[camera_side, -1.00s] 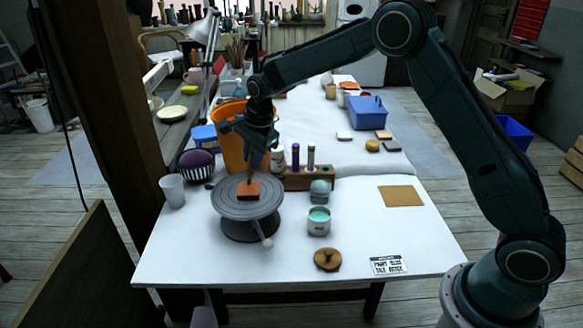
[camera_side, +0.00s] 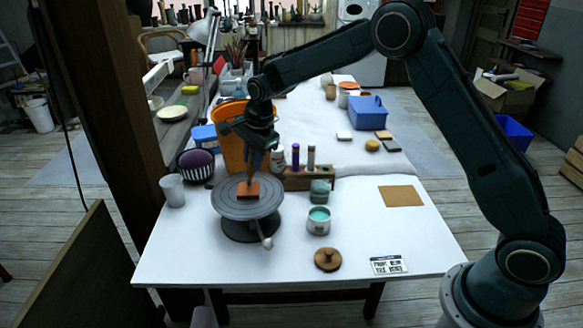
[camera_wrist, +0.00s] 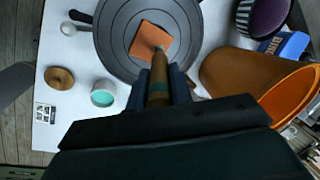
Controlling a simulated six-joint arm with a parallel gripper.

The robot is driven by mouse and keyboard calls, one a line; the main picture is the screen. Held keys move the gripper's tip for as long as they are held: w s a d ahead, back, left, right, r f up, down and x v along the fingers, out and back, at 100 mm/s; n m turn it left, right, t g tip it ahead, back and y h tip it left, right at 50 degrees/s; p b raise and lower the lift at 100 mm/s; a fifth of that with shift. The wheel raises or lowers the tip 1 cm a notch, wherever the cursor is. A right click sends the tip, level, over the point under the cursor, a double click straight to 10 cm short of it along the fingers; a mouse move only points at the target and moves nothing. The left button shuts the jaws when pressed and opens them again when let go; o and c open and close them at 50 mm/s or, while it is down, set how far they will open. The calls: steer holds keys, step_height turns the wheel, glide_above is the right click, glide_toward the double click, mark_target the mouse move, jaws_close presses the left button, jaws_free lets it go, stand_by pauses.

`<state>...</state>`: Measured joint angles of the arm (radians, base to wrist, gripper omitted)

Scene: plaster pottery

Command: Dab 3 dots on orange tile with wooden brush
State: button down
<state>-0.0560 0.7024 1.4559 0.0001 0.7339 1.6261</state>
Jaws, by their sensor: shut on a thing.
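The orange tile (camera_side: 248,190) lies flat on the grey round turntable (camera_side: 228,203). It also shows in the wrist view (camera_wrist: 143,40), tilted like a diamond. My gripper (camera_side: 256,150) is above the tile, shut on the wooden brush. The brush (camera_wrist: 158,80) points down and its tip is over the tile's near right part in the wrist view, at or very close to the surface. I cannot tell whether it touches. A small greenish patch shows at the tip; I cannot tell whether it is bristles or paint. An open jar of mint-green paint (camera_side: 319,222) stands right of the turntable.
An orange bucket (camera_side: 230,155) stands close behind the turntable. A wooden holder (camera_side: 296,183) with upright bottles is behind right. A white cup (camera_side: 172,190) is at left, a wooden lid (camera_side: 327,259) at front. The white table's front right is mostly clear.

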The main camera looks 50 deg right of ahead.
steer(key=shift+r, duration=0.15)
steer(key=shift+w+v, duration=0.25)
steer(key=shift+v, duration=0.75)
steer(key=shift+w+v, duration=0.25)
steer(key=shift+v, duration=0.8)
steer(key=a, duration=0.2)
steer(key=s+a+f, duration=0.1)
steer(key=shift+a, duration=0.1)
steer(key=shift+f, duration=0.25)
steer(key=shift+x, duration=0.8)
steer(key=shift+s+f, duration=0.2)
steer(key=shift+f, duration=0.45)
stand_by(0.4)
steer(key=shift+r, duration=0.1)
stand_by(0.6)
